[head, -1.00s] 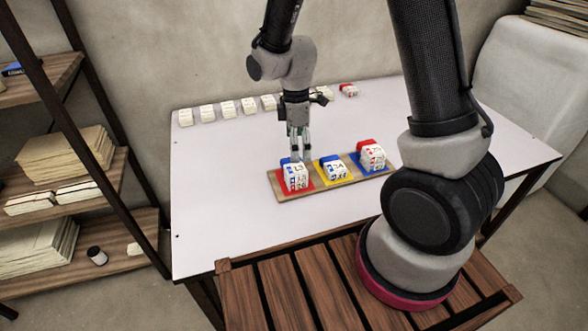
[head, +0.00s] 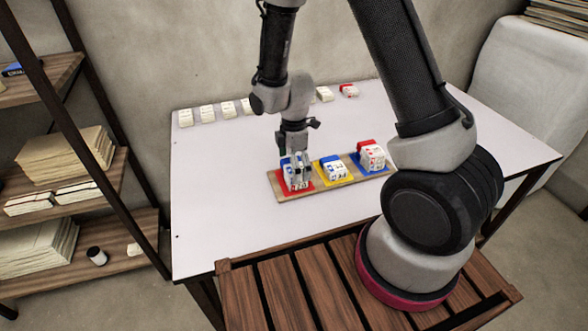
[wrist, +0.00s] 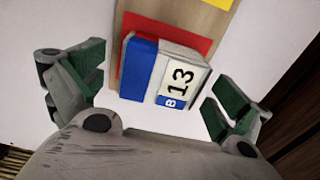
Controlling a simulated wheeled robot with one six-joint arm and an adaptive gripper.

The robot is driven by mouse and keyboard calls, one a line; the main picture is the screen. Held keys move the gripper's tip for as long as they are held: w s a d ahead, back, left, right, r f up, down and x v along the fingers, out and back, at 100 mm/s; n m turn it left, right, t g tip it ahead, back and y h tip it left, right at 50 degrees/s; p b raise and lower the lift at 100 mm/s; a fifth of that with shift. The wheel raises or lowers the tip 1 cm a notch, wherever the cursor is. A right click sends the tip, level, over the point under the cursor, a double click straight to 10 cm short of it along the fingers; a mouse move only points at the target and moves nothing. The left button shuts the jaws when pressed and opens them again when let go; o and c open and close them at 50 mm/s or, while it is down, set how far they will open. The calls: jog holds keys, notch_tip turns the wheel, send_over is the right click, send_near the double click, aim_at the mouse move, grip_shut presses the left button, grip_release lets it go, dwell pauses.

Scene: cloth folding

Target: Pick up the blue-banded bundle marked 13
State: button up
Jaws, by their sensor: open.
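The blue-banded bundle marked 13 (wrist: 178,80) is a white block with a blue band along one side and a blue patch by its number. It sits on the red square (wrist: 188,36) at the left end of the wooden tray; in the head view the bundle (head: 291,181) is partly hidden by my gripper. My gripper (head: 300,166) is lowered over this bundle. In the wrist view my gripper (wrist: 152,92) is open, with one green-padded finger on each side of the bundle. Gaps show between the fingers and the bundle.
On the same tray (head: 280,196), a second blue-banded bundle (head: 333,169) sits on the yellow square and a red-banded bundle (head: 371,156) on the blue one. Several white bundles (head: 207,113) line the table's back. The table (head: 225,215) is clear at front left.

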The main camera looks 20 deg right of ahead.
jog(key=shift+c, duration=0.4)
jog(key=c, duration=0.9)
jog(key=shift+r, duration=0.15)
